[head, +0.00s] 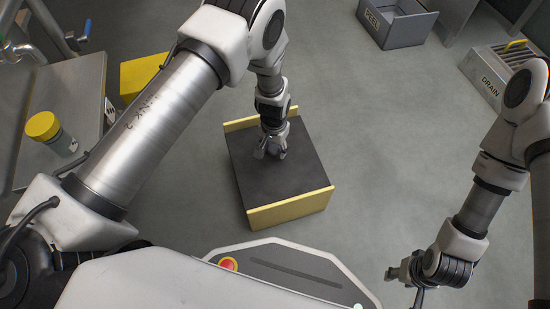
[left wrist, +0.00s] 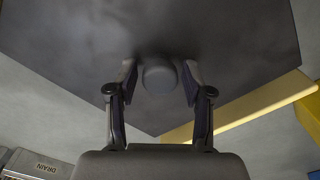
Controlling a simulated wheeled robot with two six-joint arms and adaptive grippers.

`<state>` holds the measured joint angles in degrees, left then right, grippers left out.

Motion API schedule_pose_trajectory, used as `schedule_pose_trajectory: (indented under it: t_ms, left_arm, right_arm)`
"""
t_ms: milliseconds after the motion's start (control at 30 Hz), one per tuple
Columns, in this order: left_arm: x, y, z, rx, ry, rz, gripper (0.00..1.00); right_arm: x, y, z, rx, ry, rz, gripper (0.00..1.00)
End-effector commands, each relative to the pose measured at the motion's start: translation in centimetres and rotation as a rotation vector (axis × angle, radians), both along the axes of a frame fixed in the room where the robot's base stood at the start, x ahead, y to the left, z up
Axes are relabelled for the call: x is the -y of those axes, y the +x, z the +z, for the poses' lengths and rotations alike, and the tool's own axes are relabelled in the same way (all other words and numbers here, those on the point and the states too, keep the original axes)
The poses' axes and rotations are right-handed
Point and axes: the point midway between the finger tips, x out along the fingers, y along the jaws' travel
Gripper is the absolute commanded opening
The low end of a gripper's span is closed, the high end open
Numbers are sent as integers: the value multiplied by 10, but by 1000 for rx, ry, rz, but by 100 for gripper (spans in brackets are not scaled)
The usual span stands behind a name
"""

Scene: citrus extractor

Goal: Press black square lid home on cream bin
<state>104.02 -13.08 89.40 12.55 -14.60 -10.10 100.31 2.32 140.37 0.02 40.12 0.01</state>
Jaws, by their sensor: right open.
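The black square lid (head: 280,185) lies flat below my left arm, with pale yellow bars (head: 290,211) along its near and far edges. These bars may belong to the bin; I see no clear cream wall, and the lid covers whatever is under it. The lid fills the upper part of the left wrist view (left wrist: 70,50), with a round grey knob (left wrist: 159,77) on it. My left gripper (head: 270,153) points down over the lid. Its fingers (left wrist: 160,82) stand on either side of the knob with narrow gaps. My right gripper (head: 403,282) is open and empty at the lower right.
A steel counter (head: 85,85) with a yellow-capped jar (head: 50,132) stands at the left. A yellow box (head: 138,76) is beyond it. A grey PEEL bin (head: 398,25) and a DRAIN box (head: 495,75) stand at the back right. The floor right of the lid is clear.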

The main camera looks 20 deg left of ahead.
Motion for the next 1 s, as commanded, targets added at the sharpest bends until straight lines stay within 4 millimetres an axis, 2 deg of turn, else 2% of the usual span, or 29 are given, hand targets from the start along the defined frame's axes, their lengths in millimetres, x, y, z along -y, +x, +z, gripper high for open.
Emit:
schedule_pose_trajectory:
  t_ms: [33, 100, 500, 933, 967, 1000]
  left_arm:
    - [0, 0, 0, 0, 0, 0, 24]
    - [0, 0, 0, 0, 0, 0, 0]
    - [0, 0, -1, 0, 0, 0, 0]
    - [0, 0, -10, 0, 0, 0, 0]
    - [0, 0, -9, 0, 0, 0, 40]
    - [0, 0, -9, 0, 0, 0, 55]
  right_arm:
    - [0, 0, 0, 0, 0, 0, 44]
    - [0, 0, 0, 0, 0, 0, 44]
    - [0, 0, -1, 0, 0, 0, 44]
    - [0, 0, -6, 0, 0, 0, 44]
    - [0, 0, -6, 0, 0, 0, 44]
    - [0, 0, -5, 0, 0, 0, 44]
